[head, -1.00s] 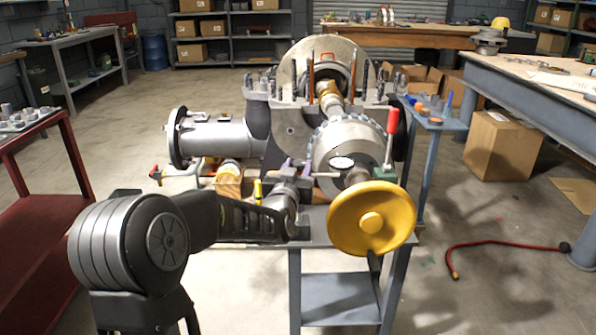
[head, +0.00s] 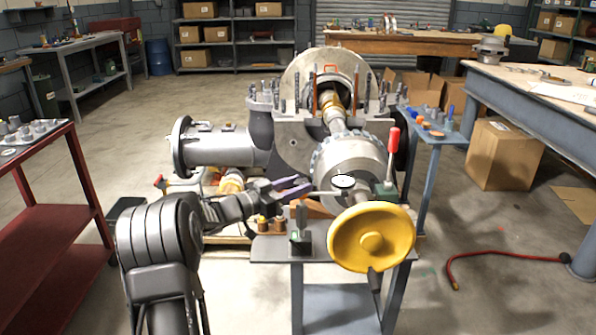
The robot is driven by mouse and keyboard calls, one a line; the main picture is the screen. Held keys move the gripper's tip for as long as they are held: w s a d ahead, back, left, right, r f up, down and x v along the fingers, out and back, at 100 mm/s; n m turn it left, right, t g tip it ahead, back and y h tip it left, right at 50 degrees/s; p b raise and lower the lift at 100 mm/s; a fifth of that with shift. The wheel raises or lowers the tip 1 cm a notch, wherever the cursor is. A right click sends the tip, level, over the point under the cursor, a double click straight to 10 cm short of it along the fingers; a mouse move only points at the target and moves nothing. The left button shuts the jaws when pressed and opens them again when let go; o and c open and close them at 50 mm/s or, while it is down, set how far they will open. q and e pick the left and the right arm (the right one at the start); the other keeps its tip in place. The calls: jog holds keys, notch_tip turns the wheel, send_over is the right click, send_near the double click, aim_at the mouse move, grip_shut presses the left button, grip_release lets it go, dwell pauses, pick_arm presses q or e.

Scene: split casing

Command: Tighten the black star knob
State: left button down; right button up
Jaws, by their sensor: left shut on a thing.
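My left gripper (head: 303,188), with purple fingertips, is shut at the inner end of the thin rod that carries the dial gauge (head: 343,182). The black star knob cannot be made out on its own; the fingers cover the spot where they close. The dial gauge lies just in front of the large silver drum (head: 350,160). My right gripper is not in view.
A yellow handwheel (head: 371,238) stands close to the right of the post. A red-handled lever (head: 393,145) rises behind it. Small copper-coloured pieces (head: 262,226) stand left of the post. The casing (head: 290,130) with upright studs fills the space behind.

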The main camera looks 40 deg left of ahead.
pick_arm(q)
jog(key=m+h, duration=0.1)
jog(key=h, duration=0.1)
jog(key=m+g+h+p, duration=0.1)
jog(key=shift+a+m+g+h, duration=0.3)
jog(key=shift+a+h, duration=0.05)
jog(key=shift+h, duration=0.05)
jog(key=shift+w+r+m+g+h+p, duration=0.15)
jog(key=shift+m+g+h+p, duration=0.65)
jog(key=shift+m+h, duration=0.4)
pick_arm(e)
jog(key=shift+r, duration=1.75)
pick_arm(q)
jog(key=shift+g+h, duration=0.3)
jog(key=c, duration=0.9)
grip_release()
jog(key=shift+p+v, duration=0.5)
jog(key=shift+v, duration=3.35)
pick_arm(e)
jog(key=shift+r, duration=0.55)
pick_arm(q)
jog(key=shift+c, duration=0.2)
